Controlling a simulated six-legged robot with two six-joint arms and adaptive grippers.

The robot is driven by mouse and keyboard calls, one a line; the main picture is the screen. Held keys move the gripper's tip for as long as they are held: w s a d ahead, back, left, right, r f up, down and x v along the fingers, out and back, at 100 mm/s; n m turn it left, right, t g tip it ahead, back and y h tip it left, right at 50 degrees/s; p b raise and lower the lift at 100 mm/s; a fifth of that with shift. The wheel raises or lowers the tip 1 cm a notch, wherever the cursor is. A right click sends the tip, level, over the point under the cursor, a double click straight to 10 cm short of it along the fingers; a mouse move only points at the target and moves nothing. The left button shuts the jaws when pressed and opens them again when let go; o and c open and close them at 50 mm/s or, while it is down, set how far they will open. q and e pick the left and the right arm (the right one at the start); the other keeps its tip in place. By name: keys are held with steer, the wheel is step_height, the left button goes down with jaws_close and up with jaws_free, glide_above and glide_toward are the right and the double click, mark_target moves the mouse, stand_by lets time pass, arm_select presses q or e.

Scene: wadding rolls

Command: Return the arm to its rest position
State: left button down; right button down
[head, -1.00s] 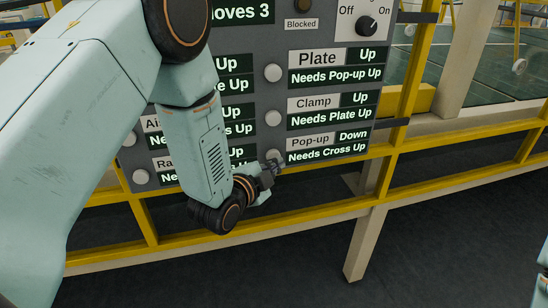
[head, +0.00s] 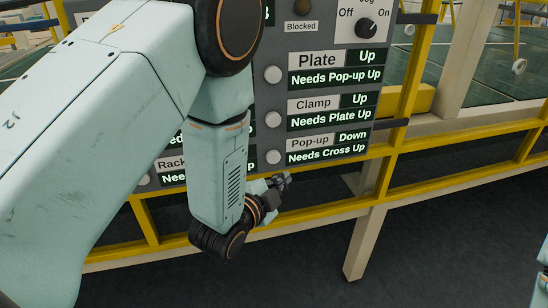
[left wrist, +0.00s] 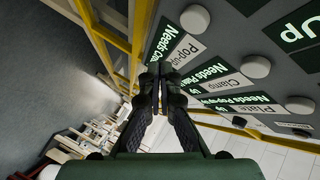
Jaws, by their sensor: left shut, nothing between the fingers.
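My left arm reaches in from the left in the head view and covers part of the grey control panel (head: 330,93). My left gripper (head: 284,180) is low, just under the panel's bottom edge, near the white button (head: 273,157) beside the Pop-up label. It looks apart from the panel. In the left wrist view the fingers (left wrist: 160,75) are shut together with nothing between them. The panel reads Plate Up, Clamp Up and Pop-up Down. My right gripper is not in view; only a sliver of pale arm shows at the right edge.
A yellow rail (head: 460,199) runs below and right of the panel, with a beige post (head: 364,245) under it. An Off/On knob (head: 366,27) sits at the panel's top right. Dark floor (head: 460,260) lies open at lower right.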

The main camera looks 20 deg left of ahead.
arm_select(q)
steer(key=shift+s, duration=0.1)
stand_by(0.7)
steer(key=s+a+f+n+g+y+b, duration=0.1)
steer(key=s+f+n+g, duration=0.3)
steer(key=s+f, duration=0.6)
steer(key=s+a+f+n+g+b, duration=0.3)
steer(key=s+f+n+g, duration=0.2)
steer(key=s+f, duration=0.4)
steer(key=s+a+f+n+g+y+b, duration=0.1)
steer(key=s+a+f+n+g+b, duration=0.2)
steer(key=s+f, duration=0.7)
steer(key=s+n+g, duration=0.2)
steer(key=s+g, duration=0.1)
steer(key=s, duration=0.4)
steer(key=shift+f+y, duration=0.3)
steer(key=shift+f, duration=0.05)
steer(key=c, duration=2.1)
jaws_free()
